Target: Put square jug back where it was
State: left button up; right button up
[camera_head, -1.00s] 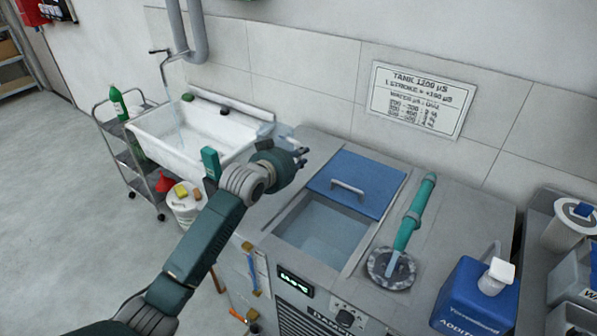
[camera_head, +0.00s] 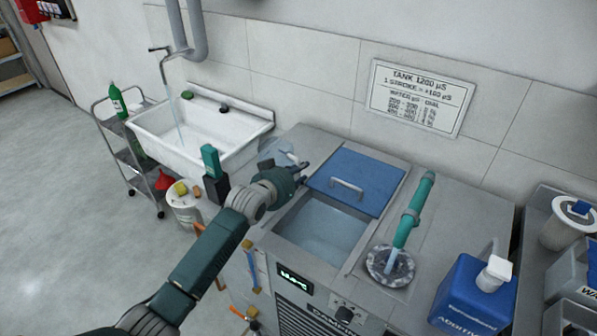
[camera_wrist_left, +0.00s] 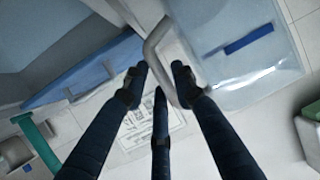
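The clear square jug (camera_head: 272,152) is at the back left of the grey cabinet top, partly hidden behind my left gripper. Its pale handle shows toward the gripper. In the left wrist view, the see-through jug (camera_wrist_left: 225,70) with a blue strip fills the upper right. Its looped handle (camera_wrist_left: 154,44) reaches between my fingers. My left gripper (camera_head: 304,171) is at the jug's handle side. In the left wrist view its fingertips (camera_wrist_left: 160,82) stand apart, with visible gaps around the handle. Whether a finger touches the handle is unclear. My right gripper is out of view.
The open water tank (camera_head: 322,232) and its blue lid (camera_head: 358,180) are right of my gripper. A teal hand pump (camera_head: 411,215) stands farther right, near a blue additive can (camera_head: 470,295).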

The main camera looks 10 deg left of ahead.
pick_arm(q)
jog(key=shift+r, duration=0.15)
jog(key=v, duration=1.2)
jog(key=shift+b, duration=0.4)
